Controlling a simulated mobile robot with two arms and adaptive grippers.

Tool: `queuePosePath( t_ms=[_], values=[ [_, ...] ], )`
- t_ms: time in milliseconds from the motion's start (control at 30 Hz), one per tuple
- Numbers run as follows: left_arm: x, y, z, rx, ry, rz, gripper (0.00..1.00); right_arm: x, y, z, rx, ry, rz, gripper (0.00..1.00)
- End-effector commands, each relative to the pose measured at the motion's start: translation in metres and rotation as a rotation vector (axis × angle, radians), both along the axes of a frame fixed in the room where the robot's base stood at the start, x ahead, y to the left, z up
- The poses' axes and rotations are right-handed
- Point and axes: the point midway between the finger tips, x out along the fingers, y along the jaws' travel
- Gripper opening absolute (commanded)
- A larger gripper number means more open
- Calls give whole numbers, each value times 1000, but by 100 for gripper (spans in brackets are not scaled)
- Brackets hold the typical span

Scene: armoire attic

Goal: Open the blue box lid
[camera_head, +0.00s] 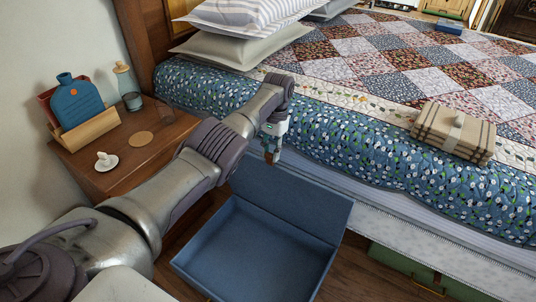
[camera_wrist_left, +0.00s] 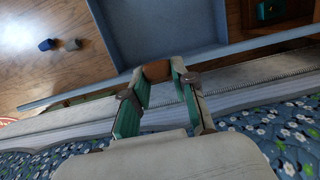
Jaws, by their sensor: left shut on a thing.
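The blue box (camera_head: 255,250) sits on the wooden floor beside the bed, with its empty inside showing. Its lid (camera_head: 300,205) stands raised at the bed side of the box. The lid shows nearly edge-on in the left wrist view (camera_wrist_left: 235,48), with the box (camera_wrist_left: 160,25) beyond. My left gripper (camera_head: 271,153) is at the lid's top edge, close to the bed side. In the left wrist view its fingers (camera_wrist_left: 157,78) are shut on a small brown tab (camera_wrist_left: 157,70) at the lid edge. My right gripper is not in view.
The bed with a patchwork quilt (camera_head: 420,75) stands behind the box, with a folded plaid blanket (camera_head: 455,132) on it. A green case (camera_head: 415,270) lies under the bed. A wooden nightstand (camera_head: 150,160) with a blue bottle (camera_head: 77,103) is at the left.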

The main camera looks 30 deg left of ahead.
Motion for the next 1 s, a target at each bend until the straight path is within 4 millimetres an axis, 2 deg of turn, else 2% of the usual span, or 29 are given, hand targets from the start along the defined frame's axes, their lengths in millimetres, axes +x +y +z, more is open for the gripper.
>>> queuePosePath(
  t_ms=[533, 567, 700, 1000],
  values=[
    [-1, -2, -1, 2, 15, 0, 0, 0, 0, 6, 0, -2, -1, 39],
    [-1, -2, -1, 1, 15, 0, 32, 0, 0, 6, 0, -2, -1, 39],
    [-1, -2, 0, 1, 14, 0, 52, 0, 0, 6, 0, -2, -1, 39],
    [0, -2, 2, 1, 11, 0, 52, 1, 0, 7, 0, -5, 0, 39]
  ],
)
